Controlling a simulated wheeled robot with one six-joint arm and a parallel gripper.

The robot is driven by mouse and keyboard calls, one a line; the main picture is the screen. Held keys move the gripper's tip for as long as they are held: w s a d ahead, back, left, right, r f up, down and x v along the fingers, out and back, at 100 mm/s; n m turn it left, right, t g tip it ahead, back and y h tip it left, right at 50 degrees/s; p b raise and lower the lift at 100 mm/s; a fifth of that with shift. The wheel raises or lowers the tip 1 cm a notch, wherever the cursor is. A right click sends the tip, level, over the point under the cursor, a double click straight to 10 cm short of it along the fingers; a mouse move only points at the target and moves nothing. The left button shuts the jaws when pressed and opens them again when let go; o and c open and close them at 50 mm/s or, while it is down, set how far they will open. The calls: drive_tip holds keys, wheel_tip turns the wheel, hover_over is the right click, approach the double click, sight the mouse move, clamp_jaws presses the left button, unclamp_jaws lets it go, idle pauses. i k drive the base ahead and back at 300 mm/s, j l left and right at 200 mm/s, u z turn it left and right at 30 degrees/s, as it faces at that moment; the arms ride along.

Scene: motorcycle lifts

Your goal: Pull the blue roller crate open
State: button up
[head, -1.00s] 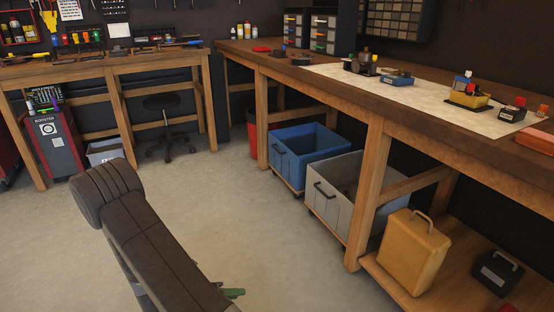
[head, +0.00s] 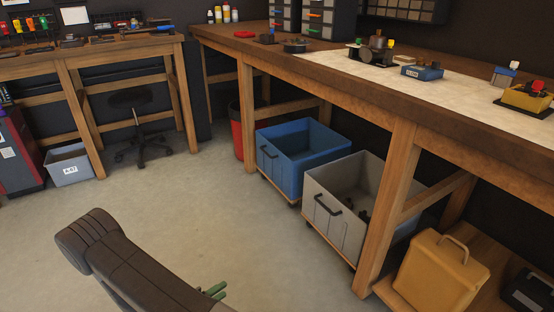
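The blue roller crate (head: 283,171) stands under the long wooden bench, right of the middle in the head view. It is an open-topped box on a low wooden base with casters. A dark bar handle (head: 268,152) is on its front face. The crate's front is close to the line of the bench legs, and its inside looks empty from here.
A grey roller crate (head: 325,222) stands right of the blue one, a red bin (head: 236,130) behind left. A bench leg (head: 385,215) and yellow canister (head: 440,275) are at right. Floor before the crates is clear.

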sight(286, 151)
drive_tip(key=i+j+z, duration=0.2)
drive_tip(key=i+j, duration=0.2)
drive_tip(key=i, duration=0.45)
drive_tip(key=i+j+z, duration=0.2)
drive_tip(key=i+j, duration=0.3)
drive_tip(key=i, duration=0.3)
drive_tip(key=i+j+z, duration=0.2)
drive_tip(key=i+j, duration=0.45)
drive_tip(key=i, duration=0.1)
